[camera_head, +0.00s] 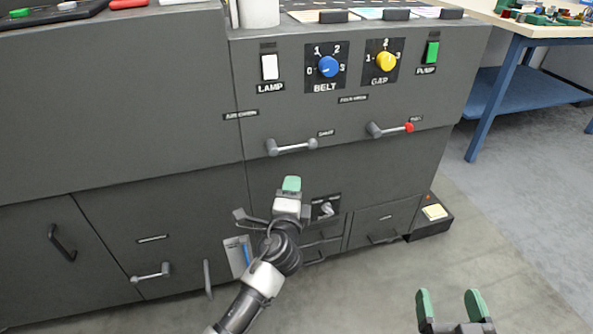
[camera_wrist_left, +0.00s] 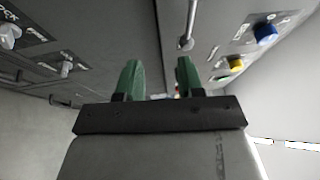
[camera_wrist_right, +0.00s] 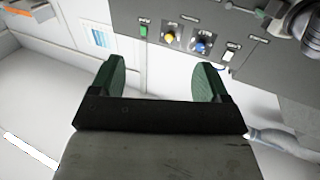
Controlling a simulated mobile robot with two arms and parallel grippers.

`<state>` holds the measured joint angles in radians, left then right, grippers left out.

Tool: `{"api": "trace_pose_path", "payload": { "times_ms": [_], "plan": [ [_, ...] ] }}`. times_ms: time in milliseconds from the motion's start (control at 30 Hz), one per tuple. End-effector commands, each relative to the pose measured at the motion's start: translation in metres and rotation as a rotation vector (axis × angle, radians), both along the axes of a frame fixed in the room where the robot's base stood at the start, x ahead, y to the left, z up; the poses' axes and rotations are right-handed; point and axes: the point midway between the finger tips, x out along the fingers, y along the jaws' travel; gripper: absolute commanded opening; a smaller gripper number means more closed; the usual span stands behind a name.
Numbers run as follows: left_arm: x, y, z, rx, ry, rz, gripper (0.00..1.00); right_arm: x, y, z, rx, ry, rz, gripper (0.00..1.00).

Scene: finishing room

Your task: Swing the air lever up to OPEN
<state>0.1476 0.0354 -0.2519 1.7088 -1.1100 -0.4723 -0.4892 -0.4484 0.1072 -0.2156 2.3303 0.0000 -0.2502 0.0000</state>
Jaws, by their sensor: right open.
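The lever that I take for the air lever (camera_head: 292,147) is grey with a ball end, on the dark machine front. It points right, nearly level, toward a small label that seems to read SHUT. A label at its upper left is too small to read surely. My left gripper (camera_head: 291,184) is just below the lever, apart from it. In the left wrist view the lever (camera_wrist_left: 188,30) shows beyond the fingers, and the left gripper (camera_wrist_left: 160,78) is partly open and empty. My right gripper (camera_head: 450,305) is open and empty, low at the right; it also shows in its wrist view (camera_wrist_right: 161,75).
A similar lever with a red knob (camera_head: 392,129) sits to the right. Above are a lamp switch (camera_head: 270,67), a blue knob (camera_head: 328,67), a yellow knob (camera_head: 386,61) and a green switch (camera_head: 432,52). A blue-legged bench (camera_head: 520,95) stands at right.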

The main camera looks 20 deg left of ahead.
Motion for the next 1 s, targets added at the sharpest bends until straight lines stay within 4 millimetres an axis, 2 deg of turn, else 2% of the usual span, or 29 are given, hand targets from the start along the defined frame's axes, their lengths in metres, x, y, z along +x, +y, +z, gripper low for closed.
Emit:
{"api": "trace_pose_path", "payload": {
  "times_ms": [100,233,367,700,833,1000],
  "plan": [
    [-0.001,0.001,0.021,0.054,-0.078,0.022,0.38,-0.010,-0.002,0.019,0.019,-0.072,0.002,0.77],
    [0.004,0.002,0.033,0.072,-0.101,0.030,0.38,-0.013,-0.002,0.031,0.027,-0.107,0.003,0.77],
    [0.021,0.006,0.037,0.073,-0.102,0.031,0.38,-0.013,-0.002,0.036,0.036,-0.140,0.004,0.77],
    [0.082,0.017,0.046,0.072,-0.099,0.030,0.38,-0.020,0.002,0.062,0.097,-0.363,0.017,0.77],
    [0.095,0.020,0.049,0.071,-0.098,0.030,0.38,-0.025,0.002,0.071,0.119,-0.438,0.021,0.77],
    [0.102,0.022,0.050,0.069,-0.096,0.030,0.38,-0.028,0.002,0.076,0.131,-0.480,0.023,0.77]
  ]
}}
